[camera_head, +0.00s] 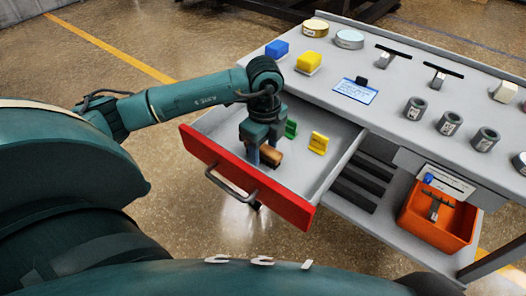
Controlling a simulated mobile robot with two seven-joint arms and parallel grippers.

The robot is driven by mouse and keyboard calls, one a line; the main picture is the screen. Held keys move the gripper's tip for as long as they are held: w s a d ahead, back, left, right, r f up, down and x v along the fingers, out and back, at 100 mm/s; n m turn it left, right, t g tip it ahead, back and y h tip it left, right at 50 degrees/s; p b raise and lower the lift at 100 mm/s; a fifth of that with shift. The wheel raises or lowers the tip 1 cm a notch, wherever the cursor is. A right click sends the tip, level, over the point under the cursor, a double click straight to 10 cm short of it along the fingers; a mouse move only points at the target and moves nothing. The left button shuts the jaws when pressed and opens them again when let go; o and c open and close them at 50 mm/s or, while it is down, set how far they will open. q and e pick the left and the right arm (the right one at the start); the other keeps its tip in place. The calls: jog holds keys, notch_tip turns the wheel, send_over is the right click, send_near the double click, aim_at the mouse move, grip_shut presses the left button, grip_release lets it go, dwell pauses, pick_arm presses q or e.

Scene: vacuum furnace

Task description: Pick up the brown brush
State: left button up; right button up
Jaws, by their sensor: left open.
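The brown brush (271,155) lies in the open drawer, near its red front. My left gripper (263,158) points down into the drawer right at the brush, its fingers beside or around it; I cannot tell whether they touch it. The gripper is open, and its fingers hide part of the brush. The open drawer (240,178) has a red front with a dark handle. My right gripper is not in view.
In the drawer, a green piece (290,128) stands close behind the gripper and a yellow piece (318,143) to its right. The grey worktop (385,80) bears blue and yellow blocks, T-shaped tools and dark cylinders. An orange bin (425,233) sits below.

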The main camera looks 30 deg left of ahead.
aim_at(265, 147)
pick_arm(q)
jog(key=shift+f, duration=0.25)
jog(key=shift+c, duration=0.4)
jog(key=c, duration=1)
notch_tip(265, 147, up, 10)
jog(key=shift+r+p, duration=0.1)
jog(key=shift+p, duration=0.35)
jog(key=o, duration=0.5)
jog(key=c, duration=0.4)
